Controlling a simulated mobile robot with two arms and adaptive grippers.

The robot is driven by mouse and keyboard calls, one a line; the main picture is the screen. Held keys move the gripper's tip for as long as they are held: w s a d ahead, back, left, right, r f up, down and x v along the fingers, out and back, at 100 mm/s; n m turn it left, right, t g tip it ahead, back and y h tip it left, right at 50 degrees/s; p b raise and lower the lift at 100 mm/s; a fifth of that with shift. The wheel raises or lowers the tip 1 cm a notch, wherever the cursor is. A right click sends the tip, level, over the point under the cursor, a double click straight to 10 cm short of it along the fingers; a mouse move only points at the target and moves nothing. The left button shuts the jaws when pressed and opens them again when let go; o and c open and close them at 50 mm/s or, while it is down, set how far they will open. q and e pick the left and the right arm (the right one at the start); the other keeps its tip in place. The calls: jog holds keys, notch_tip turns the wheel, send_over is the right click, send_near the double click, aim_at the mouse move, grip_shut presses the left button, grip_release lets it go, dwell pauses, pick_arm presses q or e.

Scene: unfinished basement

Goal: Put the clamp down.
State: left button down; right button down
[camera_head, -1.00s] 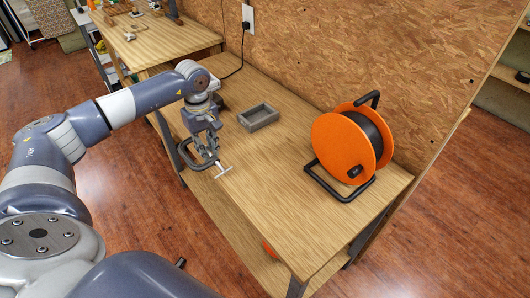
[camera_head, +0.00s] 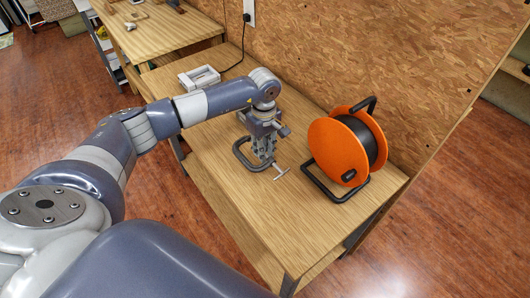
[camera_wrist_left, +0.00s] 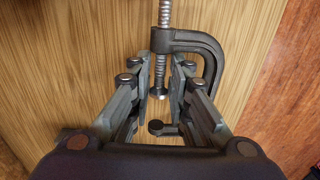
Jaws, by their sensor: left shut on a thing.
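The dark metal C-clamp (camera_head: 242,156) with a pale T-handle (camera_head: 281,173) is in my left gripper (camera_head: 262,148). In the head view it is over the middle of the wooden workbench (camera_head: 215,165), left of the orange reel. In the left wrist view the clamp's curved frame (camera_wrist_left: 208,50) reaches out to the right. Its threaded screw (camera_wrist_left: 164,15) runs between the two fingers of the left gripper (camera_wrist_left: 162,76), which are shut on the clamp. The clamp is low over the wood; I cannot tell whether it touches. My right gripper is not in view.
An orange cable reel (camera_head: 337,150) on a black stand is close to the right of the clamp. A whitish open frame or tray (camera_head: 199,77) lies farther back on the bench. A chipboard wall (camera_head: 370,50) bounds the back. The bench's front area is clear.

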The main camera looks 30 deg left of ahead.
pick_arm(q)
jog(key=shift+d, duration=0.2)
jog(key=shift+f, duration=0.2)
notch_tip(320, 180, down, 2)
jog(key=shift+f+p, duration=0.1)
jog(key=shift+p, duration=0.65)
jog(key=shift+f, duration=0.4)
jog(key=c, duration=1.5)
grip_release()
jog(key=shift+f, duration=0.1)
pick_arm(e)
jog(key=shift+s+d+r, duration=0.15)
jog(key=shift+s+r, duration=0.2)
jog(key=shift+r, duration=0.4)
